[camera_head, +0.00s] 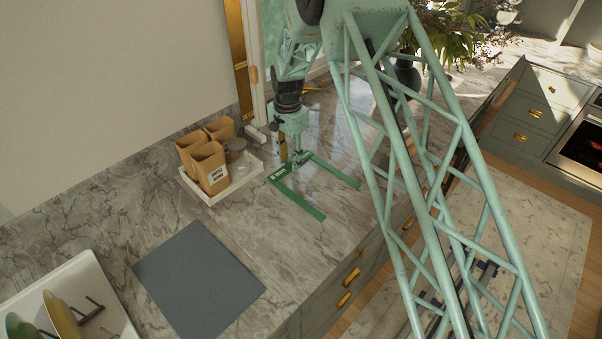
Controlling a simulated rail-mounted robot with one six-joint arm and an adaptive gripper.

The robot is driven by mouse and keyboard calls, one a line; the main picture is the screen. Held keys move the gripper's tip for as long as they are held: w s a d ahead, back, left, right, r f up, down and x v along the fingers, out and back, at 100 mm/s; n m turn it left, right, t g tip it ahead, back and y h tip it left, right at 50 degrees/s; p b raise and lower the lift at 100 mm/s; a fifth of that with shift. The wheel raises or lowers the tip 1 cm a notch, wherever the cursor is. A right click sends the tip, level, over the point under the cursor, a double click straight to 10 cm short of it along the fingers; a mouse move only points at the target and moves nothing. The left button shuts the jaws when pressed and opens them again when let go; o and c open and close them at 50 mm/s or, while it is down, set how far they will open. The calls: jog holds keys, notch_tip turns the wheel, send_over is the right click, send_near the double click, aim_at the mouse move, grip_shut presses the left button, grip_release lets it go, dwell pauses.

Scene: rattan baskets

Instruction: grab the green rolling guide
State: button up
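The green rolling guide (299,201) is a flat U-shaped frame with pale lettering on its back bar. It lies on the marble counter, its open side facing the lower right. My gripper (298,160) points down at the back bar of the guide, close above it or touching it; I cannot tell which. The fingers are small and partly blend with the guide, so whether they are open or shut on it is unclear.
Left of the guide, a white tray (222,192) holds several brown cartons (210,168) and a grey round container (236,150). A dark grey mat (198,279) lies nearer. A white dish rack (84,289) with plates stands lower left. A plant (447,35) is at the back.

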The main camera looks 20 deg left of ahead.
dwell(0.3)
jog(key=c, duration=0.9)
jog(key=shift+c, duration=0.2)
jog(key=shift+r, duration=0.15)
jog(key=shift+r+b, duration=0.3)
jog(key=shift+r, duration=1.2)
jog(key=shift+c, duration=0.2)
jog(key=shift+o, duration=0.2)
jog(key=shift+s+d+r, duration=0.1)
jog(key=shift+s+r, duration=0.05)
jog(key=s+d, duration=0.2)
jog(key=s, duration=0.2)
jog(key=s+d+r+b, duration=0.1)
jog(key=s+d, duration=0.2)
jog(key=s, duration=0.2)
jog(key=s+d+b, duration=0.1)
jog(key=s+d, duration=0.2)
jog(key=s, duration=0.1)
jog(key=shift+s+d+r, duration=0.1)
jog(key=shift+s+r, duration=0.05)
jog(key=shift+r, duration=0.05)
jog(key=shift+c, duration=0.2)
